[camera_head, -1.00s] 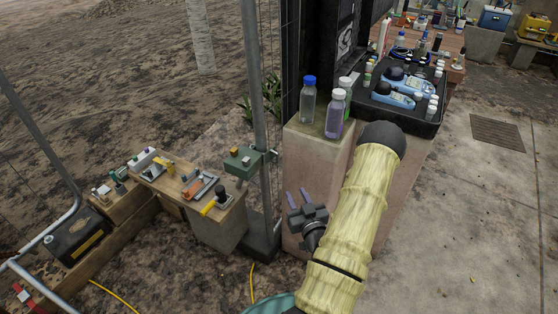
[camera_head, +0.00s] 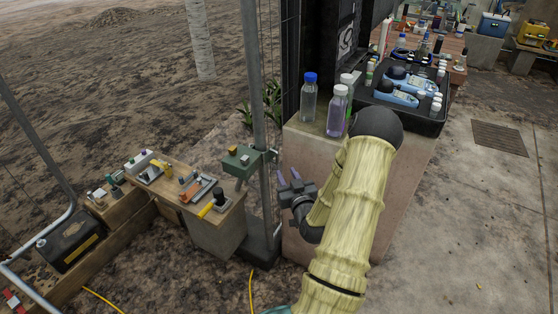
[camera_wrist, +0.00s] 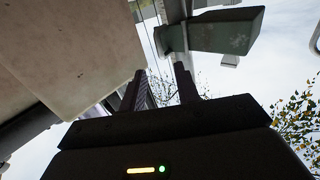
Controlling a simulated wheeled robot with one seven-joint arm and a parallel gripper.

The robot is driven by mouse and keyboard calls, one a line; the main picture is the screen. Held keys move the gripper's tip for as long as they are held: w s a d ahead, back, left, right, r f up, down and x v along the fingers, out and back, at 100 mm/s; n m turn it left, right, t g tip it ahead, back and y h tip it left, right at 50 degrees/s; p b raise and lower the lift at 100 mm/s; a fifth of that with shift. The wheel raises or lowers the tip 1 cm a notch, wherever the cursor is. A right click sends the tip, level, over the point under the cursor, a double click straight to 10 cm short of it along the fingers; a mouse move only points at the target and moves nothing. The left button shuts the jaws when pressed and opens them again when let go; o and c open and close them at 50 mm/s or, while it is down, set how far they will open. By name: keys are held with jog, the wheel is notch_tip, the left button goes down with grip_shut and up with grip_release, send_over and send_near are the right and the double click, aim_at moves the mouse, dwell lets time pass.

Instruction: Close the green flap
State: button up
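A green box (camera_head: 237,165) is fixed to the metal fence post, with small yellowish pieces on its green upper face. I cannot tell which part of it is the flap. In the wrist view a dark green boxy part (camera_wrist: 228,32) hangs at the top, beyond the fingers and to their right. My gripper (camera_head: 289,175) is to the right of the green box and the post, beside the concrete block, apart from the box. Its two fingers are spread with nothing between them; they also show in the wrist view (camera_wrist: 161,76).
The fence post (camera_head: 256,90) stands between my gripper and most of the box. A concrete block (camera_head: 300,147) with bottles and a black case (camera_head: 425,125) is close on the right. A low wooden bench (camera_head: 172,187) with tools is at left.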

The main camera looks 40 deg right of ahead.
aim_at(278, 158)
jog(key=x, duration=0.8)
jog(key=shift+w+d+f, duration=0.1)
jog(key=shift+w, duration=0.2)
grip_shut()
